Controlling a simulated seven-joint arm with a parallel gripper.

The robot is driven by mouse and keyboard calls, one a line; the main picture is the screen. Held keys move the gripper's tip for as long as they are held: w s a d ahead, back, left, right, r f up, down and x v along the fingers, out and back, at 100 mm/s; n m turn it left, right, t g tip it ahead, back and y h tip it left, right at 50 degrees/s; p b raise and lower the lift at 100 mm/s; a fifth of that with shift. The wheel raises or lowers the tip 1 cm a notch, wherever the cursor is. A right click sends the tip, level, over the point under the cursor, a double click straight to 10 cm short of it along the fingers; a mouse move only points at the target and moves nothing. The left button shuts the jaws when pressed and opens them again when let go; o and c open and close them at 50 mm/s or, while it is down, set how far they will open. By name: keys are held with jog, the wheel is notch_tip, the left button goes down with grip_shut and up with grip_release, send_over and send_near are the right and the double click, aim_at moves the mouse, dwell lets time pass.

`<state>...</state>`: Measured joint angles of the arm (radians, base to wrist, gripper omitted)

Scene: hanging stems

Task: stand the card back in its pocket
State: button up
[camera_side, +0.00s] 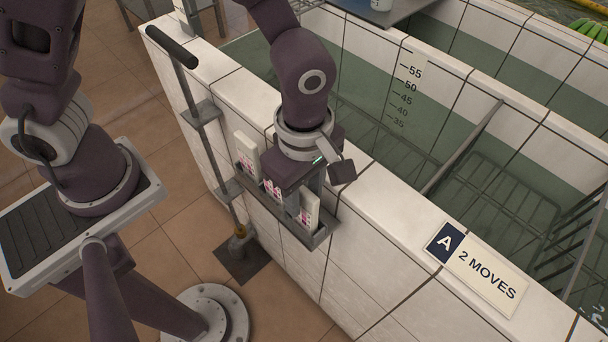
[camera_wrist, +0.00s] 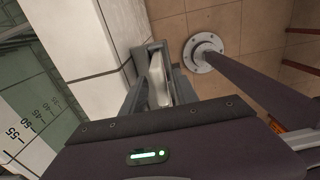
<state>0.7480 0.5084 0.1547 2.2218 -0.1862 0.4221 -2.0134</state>
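Three white cards with pink marks stand in a grey pocket rack (camera_side: 290,226) on the outside of the tiled wall: a left card (camera_side: 246,156), a middle card (camera_side: 272,190) and a right card (camera_side: 309,210). My gripper (camera_side: 305,201) points down over the rack's right part, its fingers low near the right card. Its body partly covers the middle card. In the wrist view, a white card (camera_wrist: 158,80) shows between grey parts beyond my gripper's housing. I cannot tell whether the fingers press on it.
The pale wall top (camera_side: 385,222) runs beside the rack, with a sign (camera_side: 477,268) reading "A 2 MOVES" on it. A green-tiled basin with depth marks lies behind. A dark-handled pole (camera_side: 187,80) stands left of the rack. The tiled floor below is mostly open.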

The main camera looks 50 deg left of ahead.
notch_tip(320, 180, up, 9)
jog(key=shift+r, duration=0.1)
jog(key=s+a+r+m+t, duration=0.2)
jog(key=s+a+r+m, duration=0.2)
jog(key=a+m, duration=0.5)
jog(key=s+a+r+m+t, duration=0.3)
jog(key=s+a+r+m, duration=0.1)
jog(key=a+r+m, duration=0.3)
jog(key=shift+s+a+r+m+t, duration=0.2)
jog(key=shift+a+m+t, duration=0.1)
jog(key=shift+a+m, duration=0.65)
